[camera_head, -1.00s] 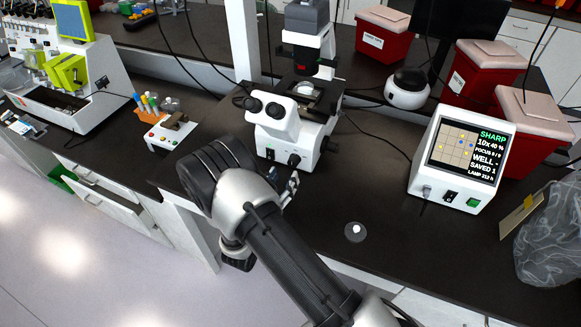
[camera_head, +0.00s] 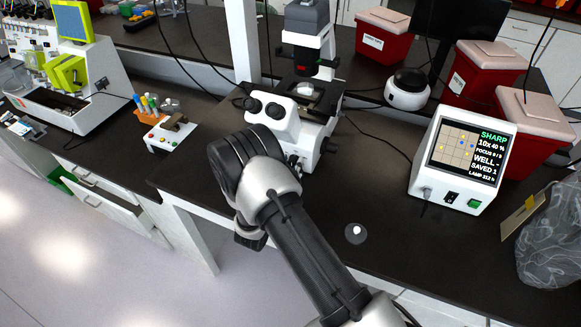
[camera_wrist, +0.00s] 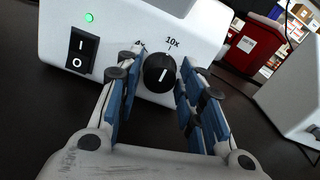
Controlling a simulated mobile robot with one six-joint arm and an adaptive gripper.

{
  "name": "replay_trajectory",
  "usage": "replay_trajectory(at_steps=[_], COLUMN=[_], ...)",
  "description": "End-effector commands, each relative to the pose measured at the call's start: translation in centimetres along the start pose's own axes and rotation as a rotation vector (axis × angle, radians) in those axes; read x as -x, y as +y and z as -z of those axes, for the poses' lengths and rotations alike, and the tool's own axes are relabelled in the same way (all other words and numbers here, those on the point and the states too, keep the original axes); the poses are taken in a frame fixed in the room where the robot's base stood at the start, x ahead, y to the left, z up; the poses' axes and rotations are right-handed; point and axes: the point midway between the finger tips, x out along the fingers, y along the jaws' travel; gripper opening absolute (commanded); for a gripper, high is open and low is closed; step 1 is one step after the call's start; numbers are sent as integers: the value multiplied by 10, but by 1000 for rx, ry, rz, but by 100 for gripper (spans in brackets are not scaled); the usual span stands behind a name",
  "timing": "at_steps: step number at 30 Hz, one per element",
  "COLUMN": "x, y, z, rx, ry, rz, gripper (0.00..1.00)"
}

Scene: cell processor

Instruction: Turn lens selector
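The lens selector (camera_wrist: 159,74) is a round black knob with a white line, on the white front of the microscope base (camera_wrist: 205,35). Its line points up and slightly right, toward the "10x" label; a partly covered "4x" label is to its left. My gripper (camera_wrist: 162,62) is open, its blue-padded fingers on either side of the knob. I cannot tell whether either finger touches it. In the head view the microscope (camera_head: 300,120) stands on the dark bench, and my arm hides the knob and most of the gripper.
A power switch (camera_wrist: 82,52) and a green light (camera_wrist: 89,17) are left of the knob. A display unit (camera_head: 461,160) to the right reads "SHARP", "10x 40 %". A small clear dish (camera_head: 356,233) lies on the bench. Red bins (camera_head: 383,38) stand behind.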

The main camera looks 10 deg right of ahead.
Motion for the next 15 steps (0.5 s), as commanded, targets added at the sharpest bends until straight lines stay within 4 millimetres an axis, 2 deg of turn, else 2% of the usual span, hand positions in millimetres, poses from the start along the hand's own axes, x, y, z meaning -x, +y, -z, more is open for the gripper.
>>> replay_trajectory(at_steps=[2, 12, 15], x=[0, 0, 0], y=[0, 0, 0], z=[0, 0, 0], rx=[0, 0, -2], ry=[0, 0, 0], rz=[0, 0, 0], gripper=[28, 5, 5])
